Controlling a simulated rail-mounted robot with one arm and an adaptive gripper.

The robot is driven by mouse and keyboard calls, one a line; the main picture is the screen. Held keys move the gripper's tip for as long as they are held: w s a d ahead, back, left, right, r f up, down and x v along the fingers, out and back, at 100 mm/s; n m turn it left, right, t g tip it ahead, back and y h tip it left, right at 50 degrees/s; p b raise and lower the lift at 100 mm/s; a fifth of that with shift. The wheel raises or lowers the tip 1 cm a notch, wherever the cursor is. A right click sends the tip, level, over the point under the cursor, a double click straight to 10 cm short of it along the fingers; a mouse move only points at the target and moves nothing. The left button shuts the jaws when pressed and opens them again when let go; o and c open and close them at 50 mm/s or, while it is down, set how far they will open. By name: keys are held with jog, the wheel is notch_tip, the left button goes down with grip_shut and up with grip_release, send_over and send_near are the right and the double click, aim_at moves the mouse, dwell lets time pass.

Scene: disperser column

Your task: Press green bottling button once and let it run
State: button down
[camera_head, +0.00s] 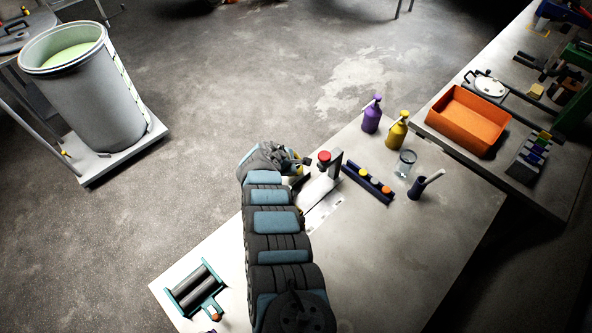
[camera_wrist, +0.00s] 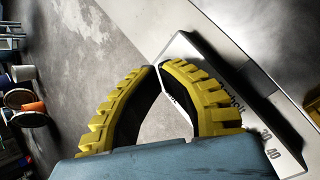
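I cannot make out a green bottling button in either view. My gripper (camera_wrist: 158,68) shows two yellow ribbed fingers in the wrist view, their tips drawn together with only a thin gap and nothing held between them. In the head view my gripper (camera_head: 299,164) is partly hidden by my arm, beside a small bench device with a red knob (camera_head: 324,157). In the wrist view a grey plate with printed letters and numbers (camera_wrist: 268,140) lies behind and to the right of the right finger.
A dark rack with coloured round pieces (camera_head: 368,184), purple bottle (camera_head: 372,116), yellow bottle (camera_head: 396,131) and glass beaker (camera_head: 404,163) stand on the bench, right of my arm. A roller device (camera_head: 196,290) is at lower left. An orange tray (camera_head: 466,120) is at right.

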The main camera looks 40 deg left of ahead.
jog(key=shift+r+p, duration=0.8)
jog(key=shift+r, duration=0.1)
jog(key=shift+r+p, duration=2)
jog(key=shift+r, duration=0.45)
